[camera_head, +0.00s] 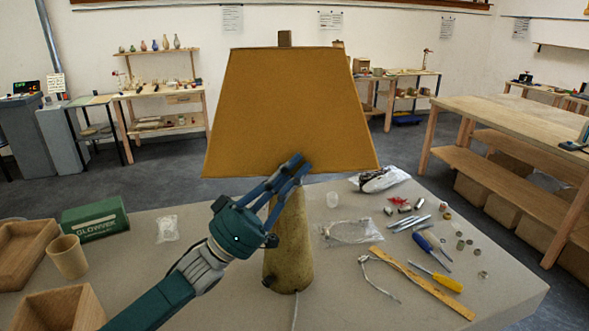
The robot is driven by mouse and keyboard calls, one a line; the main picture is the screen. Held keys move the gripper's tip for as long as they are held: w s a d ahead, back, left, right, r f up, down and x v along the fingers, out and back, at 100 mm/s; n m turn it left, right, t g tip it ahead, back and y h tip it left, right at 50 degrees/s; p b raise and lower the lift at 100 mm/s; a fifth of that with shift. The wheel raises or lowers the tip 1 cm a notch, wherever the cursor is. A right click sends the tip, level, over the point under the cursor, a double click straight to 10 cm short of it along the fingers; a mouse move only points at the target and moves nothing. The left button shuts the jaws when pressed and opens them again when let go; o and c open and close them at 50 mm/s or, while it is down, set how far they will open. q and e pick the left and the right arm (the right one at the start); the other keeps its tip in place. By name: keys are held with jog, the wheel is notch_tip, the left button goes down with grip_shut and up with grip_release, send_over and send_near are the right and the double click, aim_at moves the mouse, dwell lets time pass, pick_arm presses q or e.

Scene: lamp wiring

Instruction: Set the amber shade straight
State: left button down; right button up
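The amber shade (290,110) sits on top of the lamp's tapered, stone-like base (288,250), which stands upright on the table. The shade's lower rim is slightly higher at its right end than at its left, so it looks a little tilted. My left gripper (300,168) reaches in from the left, its fingers in front of the shade's lower rim and the top of the base. I cannot tell whether the fingers touch the shade or are closed on anything. They hide part of the rim and the base's neck. My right gripper is not in view.
The grey table (400,300) holds a green box (95,218), a wooden cup (68,257) and wooden trays (25,250) on the left. On the right lie a wooden ruler (420,283), a yellow-handled screwdriver (440,281), a clear bag (350,231) and small metal parts. A cord leaves the base in front.

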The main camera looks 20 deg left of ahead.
pick_arm(q)
jog(key=shift+d, duration=0.1)
jog(key=shift+f, duration=0.25)
jog(key=shift+w+a+f+b, duration=0.3)
jog(key=shift+w+f+b, duration=0.4)
jog(key=shift+b, duration=0.35)
jog(key=c, duration=1.9)
grip_release()
jog(key=shift+o, duration=0.2)
jog(key=shift+w+a, duration=0.15)
jog(key=shift+a, duration=0.05)
